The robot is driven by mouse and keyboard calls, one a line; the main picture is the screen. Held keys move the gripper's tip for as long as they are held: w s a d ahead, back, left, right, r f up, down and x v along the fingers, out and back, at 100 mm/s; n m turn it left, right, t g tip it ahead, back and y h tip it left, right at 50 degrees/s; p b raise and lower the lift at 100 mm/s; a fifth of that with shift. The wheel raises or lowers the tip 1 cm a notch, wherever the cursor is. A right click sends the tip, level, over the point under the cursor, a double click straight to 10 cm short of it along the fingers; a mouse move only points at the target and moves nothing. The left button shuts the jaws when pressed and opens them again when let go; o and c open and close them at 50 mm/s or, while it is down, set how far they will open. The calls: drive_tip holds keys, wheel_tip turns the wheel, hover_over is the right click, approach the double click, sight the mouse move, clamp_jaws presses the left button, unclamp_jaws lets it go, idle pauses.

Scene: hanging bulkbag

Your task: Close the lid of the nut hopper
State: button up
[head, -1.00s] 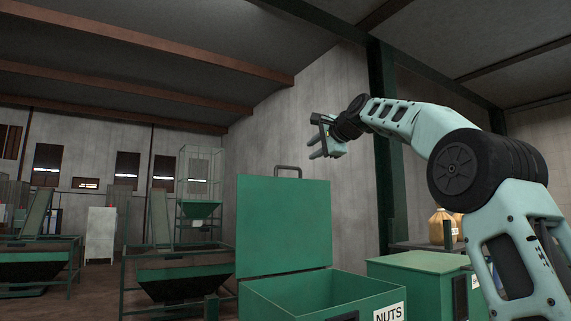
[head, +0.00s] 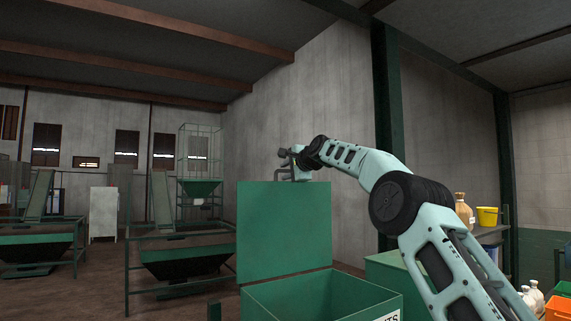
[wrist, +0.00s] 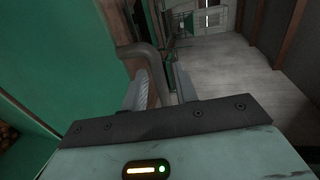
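The nut hopper (head: 325,300) is a green bin with a partly visible white label at its front right. Its green lid (head: 284,230) stands upright, open, at the bin's back left edge. A grey bar handle (head: 283,175) is on the lid's top edge. My gripper (head: 292,165) is at that handle, above the lid. In the wrist view the handle (wrist: 152,72) passes between my two spread fingers (wrist: 160,88), nearer the left one. I cannot tell whether a finger touches it. The lid (wrist: 75,60) fills the left of the wrist view.
Another green bin (head: 384,268) stands right of the hopper, partly behind my arm. A shelf at right holds a yellow bucket (head: 488,216) and a tan jug (head: 462,209). Green-framed machines (head: 185,258) stand at left. An orange crate (head: 558,308) is at lower right.

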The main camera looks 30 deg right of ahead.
drive_tip(key=shift+w+f, duration=0.1)
drive_tip(key=shift+w, duration=0.35)
clamp_jaws()
drive_tip(key=shift+s+f, duration=0.1)
